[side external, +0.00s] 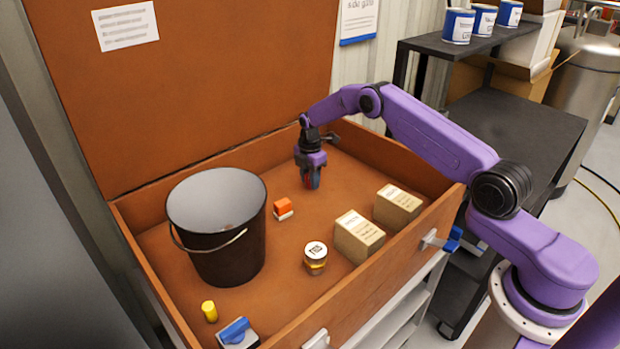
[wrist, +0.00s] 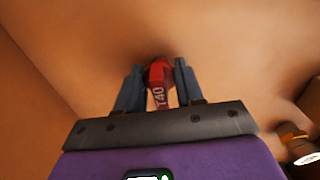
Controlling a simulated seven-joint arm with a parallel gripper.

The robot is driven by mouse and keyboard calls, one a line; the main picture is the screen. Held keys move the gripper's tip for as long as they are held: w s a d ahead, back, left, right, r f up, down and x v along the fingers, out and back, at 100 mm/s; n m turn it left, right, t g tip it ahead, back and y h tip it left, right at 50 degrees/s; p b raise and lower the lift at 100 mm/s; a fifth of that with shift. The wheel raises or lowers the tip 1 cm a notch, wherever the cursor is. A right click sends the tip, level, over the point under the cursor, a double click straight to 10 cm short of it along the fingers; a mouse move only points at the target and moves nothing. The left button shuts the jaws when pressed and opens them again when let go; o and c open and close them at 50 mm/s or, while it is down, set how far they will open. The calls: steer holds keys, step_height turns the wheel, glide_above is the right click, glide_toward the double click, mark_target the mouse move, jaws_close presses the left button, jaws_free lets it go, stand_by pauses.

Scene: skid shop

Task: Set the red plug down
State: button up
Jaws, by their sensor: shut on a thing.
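The red plug (wrist: 158,82), marked "T40", is between the two fingers of my gripper (wrist: 158,85) in the wrist view. My gripper is shut on it. In the side external view my gripper (side external: 312,184) points down inside the brown wooden chest, low over the bare floor near the back wall. Only a sliver of the red plug (side external: 317,178) shows there beside the fingers. I cannot tell whether the plug touches the floor.
In the chest (side external: 285,240) stand a black bucket (side external: 225,258), an orange-and-white block (side external: 283,208), a jar (side external: 315,259), two tan boxes (side external: 358,236) (side external: 397,205), a yellow cylinder (side external: 209,311) and a blue-topped item (side external: 237,332). Floor around my gripper is clear.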

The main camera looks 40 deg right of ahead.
steer(key=o, duration=1)
steer(key=shift+f, duration=0.1)
steer(key=shift+o, duration=0.2)
step_height(320, 180, up, 12)
steer(key=s+a+r+m, duration=0.1)
steer(key=s+a+r, duration=0.5)
steer(key=s+a, duration=0.3)
steer(key=s+a+r+m, duration=0.1)
steer(key=s+a+r, duration=0.5)
steer(key=s+a, duration=0.3)
steer(key=s+r+m, duration=0.2)
steer(key=s, duration=1.3)
steer(key=s+d+f, duration=0.1)
steer(key=s+d, duration=0.1)
steer(key=s, duration=0.6)
steer(key=s+d+f+m, duration=0.1)
steer(key=s+d, duration=0.2)
steer(key=s, duration=0.4)
steer(key=shift+s+d, duration=0.35)
